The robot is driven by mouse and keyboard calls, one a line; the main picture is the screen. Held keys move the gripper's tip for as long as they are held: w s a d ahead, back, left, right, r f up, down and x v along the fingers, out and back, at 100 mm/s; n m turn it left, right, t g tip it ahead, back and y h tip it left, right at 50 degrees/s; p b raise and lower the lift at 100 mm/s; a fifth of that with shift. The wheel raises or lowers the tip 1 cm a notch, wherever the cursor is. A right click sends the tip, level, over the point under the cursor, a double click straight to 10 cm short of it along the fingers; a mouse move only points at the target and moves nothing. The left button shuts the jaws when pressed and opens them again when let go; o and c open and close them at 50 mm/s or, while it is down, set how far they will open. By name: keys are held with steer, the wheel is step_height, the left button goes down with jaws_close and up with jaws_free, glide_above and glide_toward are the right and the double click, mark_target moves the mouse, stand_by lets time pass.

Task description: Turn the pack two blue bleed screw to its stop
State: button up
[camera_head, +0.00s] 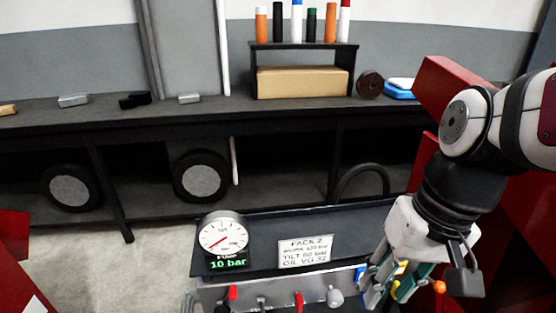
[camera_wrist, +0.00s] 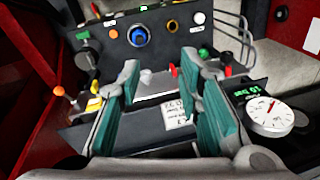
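A small blue part (camera_head: 360,273) shows in the head view at the right end of the pack's fittings, close beside my gripper. I cannot tell whether it is the bleed screw. A blue round knob (camera_wrist: 138,36) shows in the wrist view on a dark panel, beyond the fingertips. My gripper (camera_head: 385,292) reaches down at the right of the pack two sign (camera_head: 305,251). In the wrist view my gripper (camera_wrist: 160,68) is open, with nothing seen between its teal-padded fingers. The fingers hide part of the fittings.
A gauge (camera_head: 223,237) reading 10 bar stands left of the sign. Red levers (camera_head: 232,293) and a grey knob (camera_head: 335,297) line the front. A yellow part (camera_wrist: 95,103) and an orange knob (camera_wrist: 60,92) lie beside my gripper. Red structure (camera_head: 455,90) stands close at right.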

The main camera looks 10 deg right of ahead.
steer(key=w+d+f+m+t+b, duration=0.1)
steer(key=d+f+m+t, duration=0.4)
steer(key=f+m, duration=0.65)
steer(key=w+d+f+m+t+h+b, duration=0.15)
steer(key=d+f+m+t, duration=0.35)
steer(key=f+m, duration=0.7)
steer(key=w+d+f+m+t+b, duration=0.1)
steer(key=d+f+m+t, duration=0.2)
steer(key=f+m+t, duration=0.65)
steer(key=w+f+g, duration=0.2)
steer(key=w+f, duration=0.1)
steer(key=w, duration=1.1)
steer(key=shift+w+m+b, duration=0.25)
steer(key=shift+m+b, duration=0.1)
steer(key=shift+m, duration=0.05)
steer(key=shift+a, duration=0.1)
jaws_close()
